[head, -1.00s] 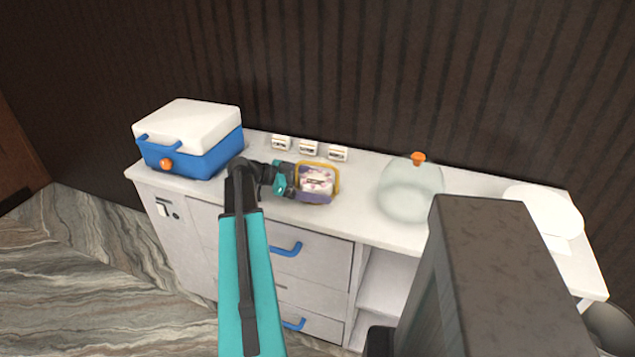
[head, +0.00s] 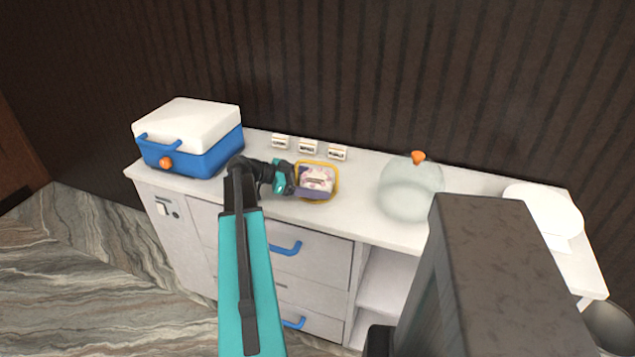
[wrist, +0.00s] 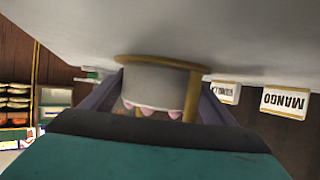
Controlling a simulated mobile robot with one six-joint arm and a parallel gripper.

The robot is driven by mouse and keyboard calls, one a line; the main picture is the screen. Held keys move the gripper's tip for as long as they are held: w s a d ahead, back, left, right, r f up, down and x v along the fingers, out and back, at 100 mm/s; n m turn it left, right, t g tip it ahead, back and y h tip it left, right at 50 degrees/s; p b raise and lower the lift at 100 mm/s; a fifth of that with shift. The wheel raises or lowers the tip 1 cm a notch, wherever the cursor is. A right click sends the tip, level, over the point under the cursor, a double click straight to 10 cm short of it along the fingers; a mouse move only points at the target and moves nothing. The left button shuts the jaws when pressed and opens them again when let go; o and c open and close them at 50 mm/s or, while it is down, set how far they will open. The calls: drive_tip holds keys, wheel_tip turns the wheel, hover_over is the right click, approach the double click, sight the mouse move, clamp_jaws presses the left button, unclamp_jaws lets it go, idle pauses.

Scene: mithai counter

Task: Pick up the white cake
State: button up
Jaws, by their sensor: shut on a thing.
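The white cake (wrist: 158,86), with pink bits on its top, sits between the two purple-grey fingers of my gripper (wrist: 158,100) in the wrist view, which sees the counter upside down. The fingers are shut on its sides. In the head view the cake (head: 317,176) shows as a pale pink and white patch, partly covered by my gripper (head: 316,184). A yellow-rimmed dish (head: 337,184) lies around and under it on the counter. I cannot tell whether the cake touches the dish.
A blue cool box with a white lid (head: 190,138) stands left on the counter (head: 360,215). Several small label cards (head: 308,147) stand behind the dish. A glass dome with an orange knob (head: 411,190) is to the right. A white round thing (head: 545,208) is at the far right.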

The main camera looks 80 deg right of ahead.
drive_tip(key=shift+r, duration=0.15)
drive_tip(key=shift+r+b, duration=0.45)
drive_tip(key=shift+r, duration=0.6)
drive_tip(key=a+b, duration=0.1)
drive_tip(key=a, duration=0.3)
drive_tip(key=a+r+b, duration=0.1)
drive_tip(key=a, duration=0.4)
drive_tip(key=s+a+r+b, duration=0.1)
drive_tip(key=a, duration=0.3)
drive_tip(key=shift+a, duration=0.4)
drive_tip(key=b, duration=0.1)
drive_tip(key=a+b, duration=0.1)
drive_tip(key=b, duration=0.1)
drive_tip(key=shift+w+a+r, duration=0.1)
drive_tip(key=shift+a+r, duration=0.15)
drive_tip(key=shift+r+b, duration=0.1)
drive_tip(key=shift+b, duration=0.2)
